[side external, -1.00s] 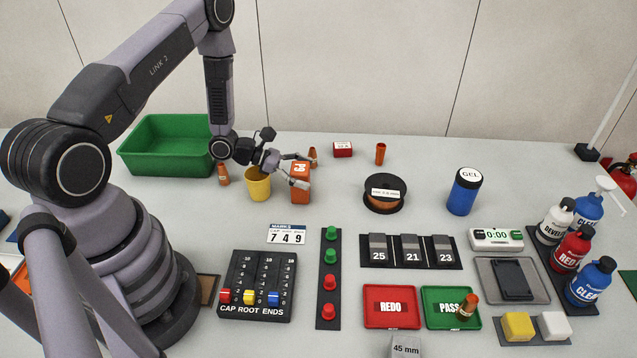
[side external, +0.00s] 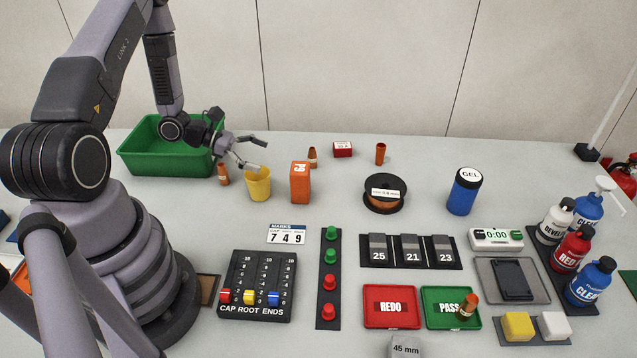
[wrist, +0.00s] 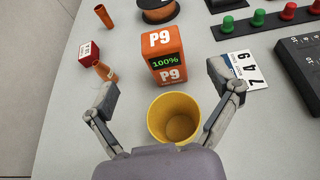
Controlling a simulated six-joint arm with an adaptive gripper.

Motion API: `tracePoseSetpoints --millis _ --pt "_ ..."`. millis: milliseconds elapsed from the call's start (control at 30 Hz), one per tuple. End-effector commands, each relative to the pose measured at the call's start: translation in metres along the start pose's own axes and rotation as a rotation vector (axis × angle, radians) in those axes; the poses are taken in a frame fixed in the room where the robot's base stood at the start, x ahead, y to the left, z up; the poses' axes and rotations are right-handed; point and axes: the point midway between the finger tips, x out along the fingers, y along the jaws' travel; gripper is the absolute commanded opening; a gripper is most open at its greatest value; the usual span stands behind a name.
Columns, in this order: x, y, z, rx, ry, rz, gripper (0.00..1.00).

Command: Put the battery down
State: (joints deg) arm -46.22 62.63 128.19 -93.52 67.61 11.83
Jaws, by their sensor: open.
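The orange battery (side external: 300,184) stands upright on the grey table, just right of the yellow cup (side external: 258,185). In the wrist view the battery (wrist: 165,54) shows "P9" labels and a green "100%" display. My gripper (side external: 260,154) is open and empty, above and behind the cup, to the left of the battery and apart from it. In the wrist view my gripper's fingers (wrist: 168,92) are spread wide, with the battery beyond them and the cup (wrist: 174,118) nearer the palm. The cup looks empty inside.
A green bin (side external: 140,160) stands behind my arm. Small orange-brown pieces (side external: 223,174) stand near the cup, with a red box (side external: 342,149) at the back. A spool (side external: 385,205) lies right of the battery. The table between battery and spool is clear.

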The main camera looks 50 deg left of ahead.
Motion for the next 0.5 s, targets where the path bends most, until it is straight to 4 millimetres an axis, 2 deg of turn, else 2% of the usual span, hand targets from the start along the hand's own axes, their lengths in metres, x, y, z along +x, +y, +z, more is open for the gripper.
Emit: tracePoseSetpoints --millis 67,167,267,333,400,500 --pt "-0.007 0.0 0.001 0.004 0.0 -0.001 0.89" --pt "-0.01 -0.003 0.016 0.057 0.002 -0.038 0.89" --pt "-0.01 -0.014 0.053 0.199 0.011 -0.139 0.89" --pt "-0.012 -0.03 0.088 0.345 0.025 -0.244 0.89" --pt "-0.017 -0.051 0.122 0.518 0.05 -0.36 0.89" --pt "-0.029 -0.086 0.162 0.768 0.101 -0.519 0.89"
